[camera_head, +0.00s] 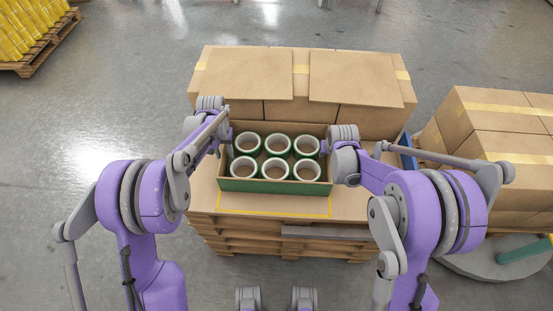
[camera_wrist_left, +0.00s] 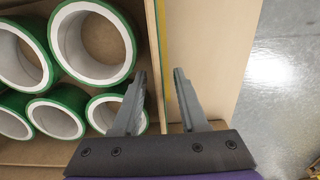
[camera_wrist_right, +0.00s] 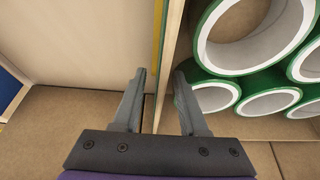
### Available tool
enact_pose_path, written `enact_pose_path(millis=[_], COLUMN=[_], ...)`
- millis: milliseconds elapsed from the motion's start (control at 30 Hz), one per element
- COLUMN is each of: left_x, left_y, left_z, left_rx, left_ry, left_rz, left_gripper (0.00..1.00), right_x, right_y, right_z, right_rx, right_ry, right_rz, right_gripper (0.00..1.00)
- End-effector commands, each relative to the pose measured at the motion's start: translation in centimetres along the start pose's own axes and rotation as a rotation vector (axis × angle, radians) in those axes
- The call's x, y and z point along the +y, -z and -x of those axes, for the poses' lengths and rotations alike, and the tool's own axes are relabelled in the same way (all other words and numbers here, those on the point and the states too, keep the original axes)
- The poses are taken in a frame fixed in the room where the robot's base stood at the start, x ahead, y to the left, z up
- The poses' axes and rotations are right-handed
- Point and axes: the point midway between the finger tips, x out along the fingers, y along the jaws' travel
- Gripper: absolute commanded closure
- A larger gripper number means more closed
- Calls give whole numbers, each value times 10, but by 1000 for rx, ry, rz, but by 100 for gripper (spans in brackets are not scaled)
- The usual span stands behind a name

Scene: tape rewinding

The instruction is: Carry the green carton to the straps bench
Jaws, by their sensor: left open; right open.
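The green carton (camera_head: 255,185) is an open-topped box with a green front wall and several green-and-white tape rolls inside. It sits on a cardboard-topped pallet stack. My left gripper (camera_head: 222,143) is open at the carton's left side; in the left wrist view its fingers (camera_wrist_left: 158,75) are on either side of the carton's side wall (camera_wrist_left: 155,40). My right gripper (camera_head: 328,147) is open at the right side; in the right wrist view its fingers (camera_wrist_right: 160,75) are on either side of the opposite wall (camera_wrist_right: 171,50). I cannot tell whether the fingers touch the walls. No straps bench is identifiable.
Large taped cardboard boxes (camera_head: 300,78) stand directly behind the carton. More boxes (camera_head: 500,130) stand at the right by a round grey platform (camera_head: 490,262). A pallet with yellow goods (camera_head: 28,30) is at the far left. The grey floor at left is clear.

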Motion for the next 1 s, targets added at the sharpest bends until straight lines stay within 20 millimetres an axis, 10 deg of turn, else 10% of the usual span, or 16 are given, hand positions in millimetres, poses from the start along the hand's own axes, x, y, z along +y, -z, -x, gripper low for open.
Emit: enact_pose_path(millis=[433, 700, 1000], left_x=[0, 0, 0], left_y=[0, 0, 0], left_z=[-11, -11, -11], left_rx=[0, 0, 0], left_ry=[0, 0, 0], left_rz=[0, 0, 0], left_gripper=[57, 100, 100], right_x=[0, 0, 0], right_y=[0, 0, 0], right_z=[-11, -11, -11], right_rx=[0, 0, 0], right_ry=[0, 0, 0], right_rz=[0, 0, 0], right_gripper=[57, 100, 100])
